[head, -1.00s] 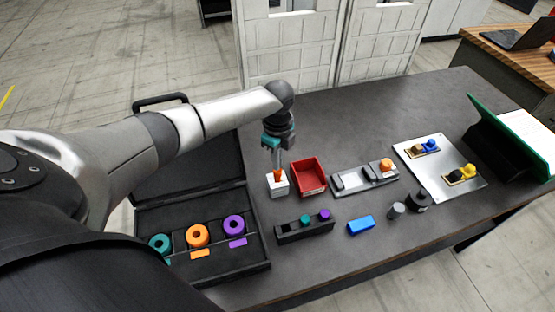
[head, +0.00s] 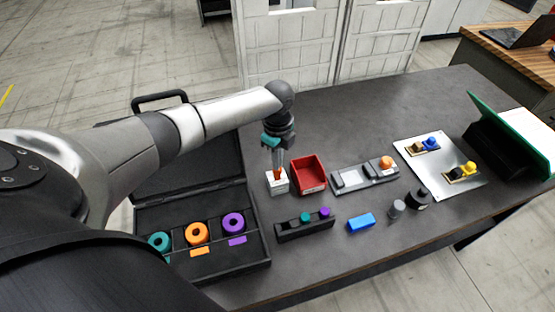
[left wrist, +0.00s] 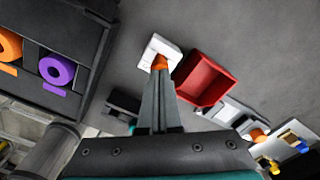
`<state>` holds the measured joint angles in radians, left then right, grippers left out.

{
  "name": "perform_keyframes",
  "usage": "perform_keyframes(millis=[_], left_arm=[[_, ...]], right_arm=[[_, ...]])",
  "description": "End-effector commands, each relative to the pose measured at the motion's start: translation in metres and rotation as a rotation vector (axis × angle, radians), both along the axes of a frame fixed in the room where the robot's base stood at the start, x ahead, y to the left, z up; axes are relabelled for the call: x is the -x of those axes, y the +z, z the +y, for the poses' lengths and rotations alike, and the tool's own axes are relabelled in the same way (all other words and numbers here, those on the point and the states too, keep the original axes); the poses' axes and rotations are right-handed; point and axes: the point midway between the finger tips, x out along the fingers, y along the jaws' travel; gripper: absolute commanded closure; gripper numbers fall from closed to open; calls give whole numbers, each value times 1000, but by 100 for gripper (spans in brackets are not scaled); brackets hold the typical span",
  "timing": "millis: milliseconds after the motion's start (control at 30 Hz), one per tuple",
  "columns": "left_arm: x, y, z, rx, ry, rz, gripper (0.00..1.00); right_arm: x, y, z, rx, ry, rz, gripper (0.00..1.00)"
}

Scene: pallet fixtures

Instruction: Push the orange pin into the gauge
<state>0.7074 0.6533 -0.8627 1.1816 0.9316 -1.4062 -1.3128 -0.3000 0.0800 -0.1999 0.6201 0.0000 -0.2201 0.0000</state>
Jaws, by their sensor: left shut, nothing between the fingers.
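The gauge (head: 279,187) is a small white block on the dark table, left of the red bin. It also shows in the left wrist view (left wrist: 152,47). The orange pin (left wrist: 160,63) stands at the gauge, with its orange top showing just beyond my fingertips. My left gripper (head: 278,172) is shut and points down over the pin, its tips at or very near the pin's top; whether they touch I cannot tell. The closed fingers also fill the middle of the left wrist view (left wrist: 160,75). They hide part of the pin. My right gripper is not in view.
A red bin (head: 308,175) stands close right of the gauge. An open black case (head: 263,255) with teal, orange and purple rings lies at left. A black rack (head: 290,231), a blue block (head: 360,223) and a grey fixture (head: 350,180) are nearby. The table's back middle is clear.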

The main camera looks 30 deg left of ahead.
Motion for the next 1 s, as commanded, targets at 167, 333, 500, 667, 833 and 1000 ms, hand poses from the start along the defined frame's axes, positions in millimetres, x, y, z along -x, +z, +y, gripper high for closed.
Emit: perform_keyframes(millis=[167,333,500,667,833,1000], left_arm=[[2,-2,0,-1,-1,5,100],[2,-1,0,-1,-1,6,100],[2,16,0,-1,-1,5,100],[1,31,0,-1,-1,4,100],[1,46,0,-1,0,3,100],[0,59,0,-1,-1,1,100]], right_arm=[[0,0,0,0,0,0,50],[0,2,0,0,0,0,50],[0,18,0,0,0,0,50],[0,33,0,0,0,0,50],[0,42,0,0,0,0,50],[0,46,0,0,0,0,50]])
